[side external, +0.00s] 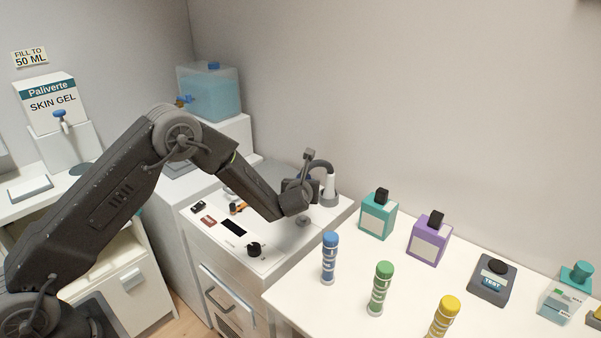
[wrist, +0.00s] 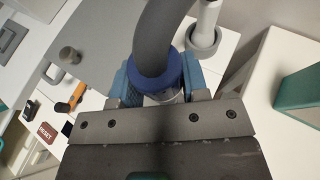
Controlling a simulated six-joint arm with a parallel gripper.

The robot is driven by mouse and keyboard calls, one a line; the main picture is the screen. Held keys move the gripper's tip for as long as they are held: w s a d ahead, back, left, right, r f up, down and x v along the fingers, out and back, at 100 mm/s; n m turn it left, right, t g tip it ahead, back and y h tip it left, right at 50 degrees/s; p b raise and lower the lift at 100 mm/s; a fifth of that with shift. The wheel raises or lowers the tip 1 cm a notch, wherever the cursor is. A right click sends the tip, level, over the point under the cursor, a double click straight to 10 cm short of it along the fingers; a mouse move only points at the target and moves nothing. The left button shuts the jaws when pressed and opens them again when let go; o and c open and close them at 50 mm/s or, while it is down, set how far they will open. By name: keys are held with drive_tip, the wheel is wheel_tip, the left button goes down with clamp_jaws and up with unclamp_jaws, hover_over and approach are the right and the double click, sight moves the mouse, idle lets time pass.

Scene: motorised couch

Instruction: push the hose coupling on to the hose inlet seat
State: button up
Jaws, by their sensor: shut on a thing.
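My gripper (wrist: 162,84) is shut on the hose coupling, a blue collar (wrist: 158,80) with a paler lower part, between its two blue fingers. A thick dark grey hose (wrist: 152,35) rises from the coupling; it arches behind the wrist in the side external view (side external: 322,166). There my gripper (side external: 314,190) is over the back right part of the white console top (side external: 272,243). A small grey metal stub (side external: 303,221) below the wrist may be the hose inlet seat; I cannot tell whether the coupling touches it. The gripper hides the space under the coupling in the wrist view.
A white handpiece (side external: 329,188) stands close right of the gripper, also in the wrist view (wrist: 206,30). A black knob (side external: 254,249), a dark display (side external: 234,227) and an orange-handled part (side external: 238,208) lie left on the console. Bottles and capped tubes stand on the right table (side external: 400,268).

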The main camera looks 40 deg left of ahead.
sight(303, 218)
drive_tip(key=shift+f, duration=0.8)
drive_tip(key=shift+f, duration=0.1)
drive_tip(key=shift+f, duration=2.75)
drive_tip(key=shift+f, duration=1.35)
drive_tip(key=o, duration=1)
drive_tip(key=shift+s, duration=0.1)
drive_tip(key=v, duration=1.3)
drive_tip(key=shift+s+d+r, duration=0.15)
drive_tip(key=shift+s+d, duration=0.05)
drive_tip(key=shift+s, duration=0.05)
